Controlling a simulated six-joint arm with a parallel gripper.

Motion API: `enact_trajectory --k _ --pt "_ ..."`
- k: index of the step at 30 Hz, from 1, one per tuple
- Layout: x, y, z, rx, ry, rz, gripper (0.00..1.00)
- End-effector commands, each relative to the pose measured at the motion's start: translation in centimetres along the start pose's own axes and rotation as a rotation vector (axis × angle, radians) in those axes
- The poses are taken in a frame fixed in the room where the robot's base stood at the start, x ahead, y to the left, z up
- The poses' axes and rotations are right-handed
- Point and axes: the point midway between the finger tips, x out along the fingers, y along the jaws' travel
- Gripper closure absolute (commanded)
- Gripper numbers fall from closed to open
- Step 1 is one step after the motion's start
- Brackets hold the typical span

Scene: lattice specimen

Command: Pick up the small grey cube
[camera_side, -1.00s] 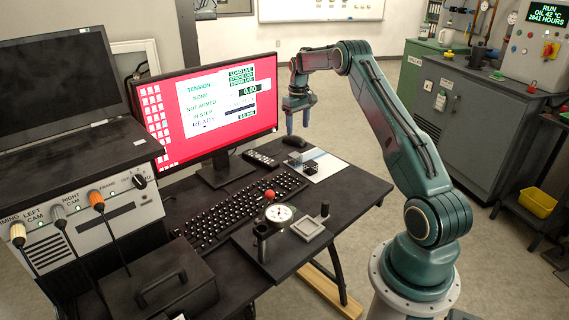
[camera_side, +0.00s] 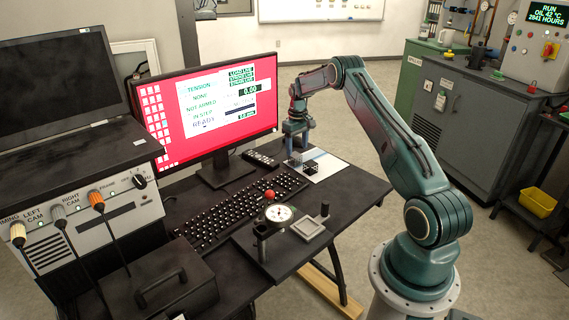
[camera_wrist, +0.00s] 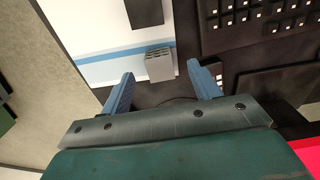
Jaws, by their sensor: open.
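The small grey cube (camera_wrist: 160,64), with a lattice-like face, sits at the edge of a white sheet with a blue stripe (camera_wrist: 105,70). In the wrist view it lies ahead of and between the two blue fingertips of my gripper (camera_wrist: 160,76). The gripper is open and empty, with a gap on both sides of the cube. In the side view my gripper (camera_side: 297,146) is low over the sheet's left end, close above small lattice blocks. A darker block (camera_wrist: 144,13) lies on the sheet beyond the grey cube.
A keyboard (camera_side: 240,210) lies on the black desk near the sheet, with a remote (camera_side: 261,159) and a monitor (camera_side: 222,115) behind it. A stand with a dial gauge (camera_side: 279,213) and red ball (camera_side: 270,195) is nearer the front. Bare desk (camera_side: 350,195) lies to the right.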

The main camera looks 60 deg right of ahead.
Motion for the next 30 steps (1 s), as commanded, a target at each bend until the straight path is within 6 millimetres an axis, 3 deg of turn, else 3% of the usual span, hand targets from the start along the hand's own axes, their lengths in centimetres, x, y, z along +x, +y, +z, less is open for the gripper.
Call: enact_trajectory --k 15,30 --pt "4.6 0.2 -0.4 0.000 -0.001 -0.001 0.38" --pt "5.1 0.2 -0.4 0.001 0.000 -0.001 0.38"
